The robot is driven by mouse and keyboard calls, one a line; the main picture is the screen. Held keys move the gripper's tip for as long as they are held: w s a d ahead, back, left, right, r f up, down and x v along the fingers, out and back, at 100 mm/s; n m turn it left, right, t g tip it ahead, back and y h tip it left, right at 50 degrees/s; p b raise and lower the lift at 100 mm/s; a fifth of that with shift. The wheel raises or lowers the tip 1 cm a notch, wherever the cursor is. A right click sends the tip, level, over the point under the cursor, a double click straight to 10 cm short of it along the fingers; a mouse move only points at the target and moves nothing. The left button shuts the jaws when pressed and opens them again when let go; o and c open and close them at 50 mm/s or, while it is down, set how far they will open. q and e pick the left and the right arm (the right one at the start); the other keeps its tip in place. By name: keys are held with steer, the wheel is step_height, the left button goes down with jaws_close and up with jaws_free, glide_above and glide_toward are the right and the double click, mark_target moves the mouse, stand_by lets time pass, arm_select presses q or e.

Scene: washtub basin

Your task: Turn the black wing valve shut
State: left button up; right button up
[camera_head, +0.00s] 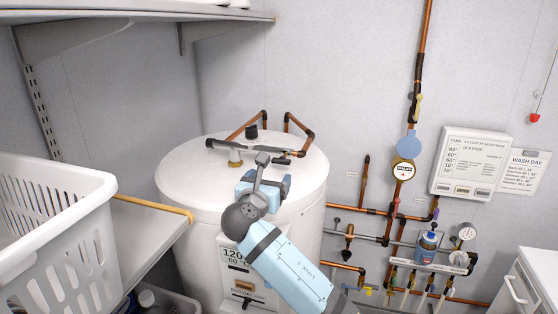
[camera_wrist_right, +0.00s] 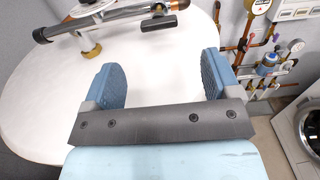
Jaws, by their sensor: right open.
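The black wing valve (camera_wrist_right: 158,23) shows in the right wrist view as a short black bar beside a dark grey pipe. This pipe (camera_head: 232,144) lies across the top of the white tank (camera_head: 188,165). A brass fitting (camera_head: 235,159) is under its left part. My right gripper (camera_head: 264,183) is over the tank top. In the wrist view it (camera_wrist_right: 162,70) is open, with nothing between its blue pads. The wing is beyond the pads, apart from them. My left gripper is in neither view.
A white basket (camera_head: 45,215) stands on a shelf (camera_head: 155,228) at the left. Copper pipes with a round gauge (camera_head: 404,171) run on the wall at the right. A white cabinet or machine (camera_head: 525,285) is at lower right.

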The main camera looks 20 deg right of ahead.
mark_target(280, 163)
steer(key=p+x, duration=0.1)
steer(key=x, duration=1)
steer(key=shift+f, duration=0.1)
steer(key=c, duration=0.9)
